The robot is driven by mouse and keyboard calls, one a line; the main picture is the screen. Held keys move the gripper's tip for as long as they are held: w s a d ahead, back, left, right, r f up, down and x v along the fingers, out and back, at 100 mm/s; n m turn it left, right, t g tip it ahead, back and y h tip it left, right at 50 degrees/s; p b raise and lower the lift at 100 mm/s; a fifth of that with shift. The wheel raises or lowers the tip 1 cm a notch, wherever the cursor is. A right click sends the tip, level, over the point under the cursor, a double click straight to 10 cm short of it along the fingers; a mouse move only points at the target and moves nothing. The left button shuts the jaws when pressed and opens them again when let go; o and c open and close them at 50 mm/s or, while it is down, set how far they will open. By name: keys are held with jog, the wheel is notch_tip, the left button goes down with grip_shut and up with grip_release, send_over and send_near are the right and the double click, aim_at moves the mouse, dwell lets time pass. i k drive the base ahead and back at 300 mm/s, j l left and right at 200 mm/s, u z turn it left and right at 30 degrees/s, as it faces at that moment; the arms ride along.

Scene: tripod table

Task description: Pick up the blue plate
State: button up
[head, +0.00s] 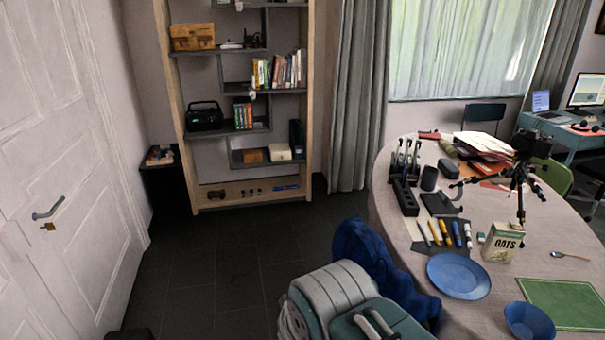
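The blue plate (458,276) lies flat on the round table (391,217) near its front edge, in the head view. It looks empty and its whole top shows. A blue bowl (529,322) stands to its right and nearer to me, apart from it. A box of oats (503,242) stands behind the plate to the right.
A blue chair (365,252) stands against the table's left front. Markers (446,232), a black tripod (520,185), a green mat (567,303) and papers (478,142) crowd the table. Open dark floor (235,262) lies left, before the shelf (248,192).

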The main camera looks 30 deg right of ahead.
aim_at(459, 277)
jog(key=i+z, duration=0.3)
jog(key=i, duration=0.15)
jog(key=i+j+z, duration=0.15)
jog(key=i+z, duration=0.15)
jog(key=i, duration=0.15)
jog(key=i+j+z, duration=0.3)
jog(key=i, duration=0.15)
jog(key=i+z, duration=0.2)
jog(key=z, duration=0.2)
jog(key=i+j+z, duration=0.2)
jog(key=z, duration=0.2)
jog(key=i+j+z, duration=0.15)
jog(key=z, duration=0.25)
jog(key=i+j+z, duration=0.1)
jog(key=j+z, duration=0.3)
jog(key=i+j+z, duration=0.25)
jog(key=z, duration=0.2)
jog(key=i+j+z, duration=0.15)
jog(key=j+z, duration=0.35)
